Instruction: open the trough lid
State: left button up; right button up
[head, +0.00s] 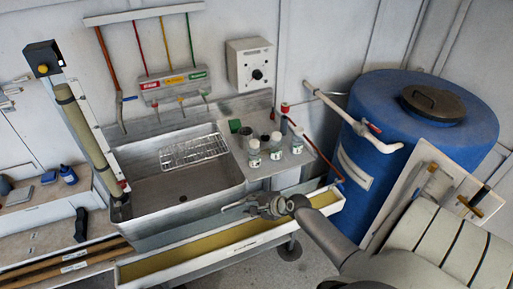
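A long narrow trough (128,274) with white walls runs along the front of the sink unit. Its inside shows a yellowish-brown surface (200,253); I cannot tell whether this is a lid or the contents. My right gripper (236,206) hangs over the far edge of the trough, near its middle, in front of the sink ledge. Its fingers look apart with nothing between them. I cannot tell whether it touches the trough. My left gripper is not in view.
A metal sink (180,187) holds a wire rack (194,152). Small jars (254,154) stand on the ledge to its right. A large blue barrel (400,110) stands at the right, behind a tilted tool board (408,186). A slanted tube (88,135) rises at the left.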

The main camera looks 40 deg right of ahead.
jog(key=shift+v, duration=1.65)
jog(key=s+a+f+n+g+h+b, duration=0.1)
jog(key=s+a+f+n+g+b, duration=0.15)
jog(key=s+f, duration=0.45)
jog(key=s+a+f+n+g+b, duration=0.1)
jog(key=s+f+n, duration=0.2)
jog(key=f, duration=0.8)
jog(key=s+a+f+n+g+h+b, duration=0.1)
jog(key=s+f+n+b, duration=0.1)
jog(key=s+f, duration=0.5)
jog(key=s+a+f+n+g+b, duration=0.1)
jog(key=s+a+f+n, duration=0.2)
jog(key=s+f+n, duration=0.2)
jog(key=s+a+f+n+g+b, duration=0.2)
jog(key=s+a+f+n, duration=0.2)
jog(key=s+f, duration=0.4)
jog(key=s+a+f+n+g+b, duration=0.1)
jog(key=s+a+f+n+b, duration=0.1)
jog(key=s+a+f+n, duration=0.2)
jog(key=s+f+n, duration=0.1)
jog(key=s+f, duration=0.2)
jog(key=s, duration=0.3)
jog(key=shift+s+a+n+g, duration=0.2)
jog(key=shift+s+n+g, duration=0.05)
jog(key=shift+n+g, duration=0.1)
